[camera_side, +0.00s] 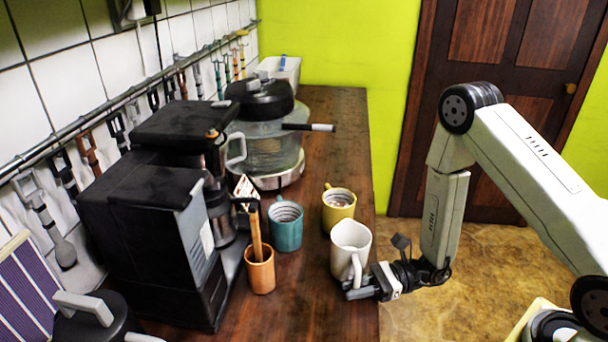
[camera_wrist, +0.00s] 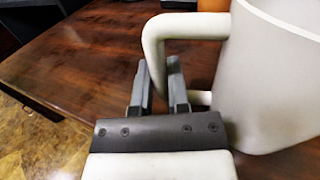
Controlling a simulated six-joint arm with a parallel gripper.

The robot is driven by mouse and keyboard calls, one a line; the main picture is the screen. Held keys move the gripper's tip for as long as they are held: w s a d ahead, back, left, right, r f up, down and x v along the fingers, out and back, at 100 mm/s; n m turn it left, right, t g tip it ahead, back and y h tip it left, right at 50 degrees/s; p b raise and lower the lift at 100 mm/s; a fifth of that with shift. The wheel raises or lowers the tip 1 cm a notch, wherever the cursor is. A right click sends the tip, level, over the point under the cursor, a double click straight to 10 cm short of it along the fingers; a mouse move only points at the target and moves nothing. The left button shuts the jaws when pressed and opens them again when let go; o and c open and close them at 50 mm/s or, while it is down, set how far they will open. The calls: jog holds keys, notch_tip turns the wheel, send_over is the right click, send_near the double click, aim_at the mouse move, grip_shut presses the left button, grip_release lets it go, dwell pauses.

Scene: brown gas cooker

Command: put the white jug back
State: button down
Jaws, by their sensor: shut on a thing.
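The white jug (camera_side: 350,246) stands upright at the right edge of the wooden counter in the side view, with its handle toward the front. In the wrist view the white jug (camera_wrist: 265,85) fills the right side, and its handle loops to the left. My gripper (camera_side: 358,290) is low at the counter edge, at the jug's handle. In the wrist view the fingers of my gripper (camera_wrist: 160,85) are close together at the handle, shut on it. The exact contact is partly hidden. Whether the jug's base touches the counter is hard to tell.
A yellow mug (camera_side: 339,212) stands just behind the jug and a teal mug (camera_side: 286,226) to its left. An orange cup (camera_side: 260,272) holds a wooden utensil. A black coffee machine (camera_side: 150,235) and a glass cooker (camera_side: 265,140) stand along the wall. The back right counter (camera_side: 335,120) is clear.

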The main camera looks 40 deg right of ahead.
dwell(0.3)
jog(key=c, duration=0.5)
grip_release()
jog(key=shift+c, duration=0.2)
jog(key=shift+d, duration=0.15)
jog(key=v, duration=0.7)
jog(key=shift+d, duration=0.3)
dwell(0.4)
jog(key=shift+s, duration=0.15)
jog(key=shift+r, duration=0.1)
jog(key=shift+r, duration=2.35)
